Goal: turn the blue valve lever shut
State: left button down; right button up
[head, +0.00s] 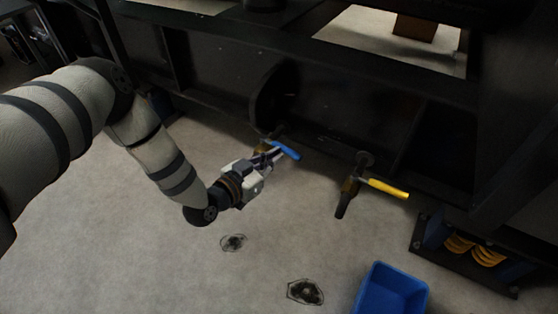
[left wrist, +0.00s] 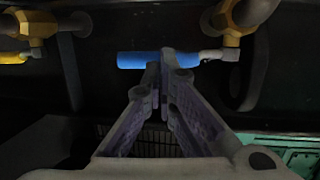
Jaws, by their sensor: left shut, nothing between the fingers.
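The blue valve lever (head: 287,150) sits on a brass valve under the dark frame and points right and slightly down in the head view. In the left wrist view the blue lever (left wrist: 138,60) lies level, joined by a metal stem to its brass valve body (left wrist: 236,18) at right. My left gripper (head: 276,156) is shut and empty, close beside the lever. In the left wrist view my closed fingertips (left wrist: 163,66) overlap the lever's right part and hide some of it. I cannot tell whether they touch it. My right gripper is not in view.
A second valve with a yellow lever (head: 388,187) hangs to the right. A blue bin (head: 392,290) stands on the floor at the lower right, near a dark unit with yellow coils (head: 474,249). The dark frame (head: 340,120) runs behind the valves. Floor at lower left is mostly open.

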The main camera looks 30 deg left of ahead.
pick_arm(q)
jog(key=shift+w+f, duration=0.15)
jog(key=shift+w, duration=0.45)
jog(key=shift+d, duration=0.1)
jog(key=shift+w+d+r+p, duration=0.25)
jog(key=shift+w+d+p, duration=0.1)
jog(key=shift+w, duration=0.1)
jog(key=shift+w+f, duration=0.15)
jog(key=shift+w, duration=0.15)
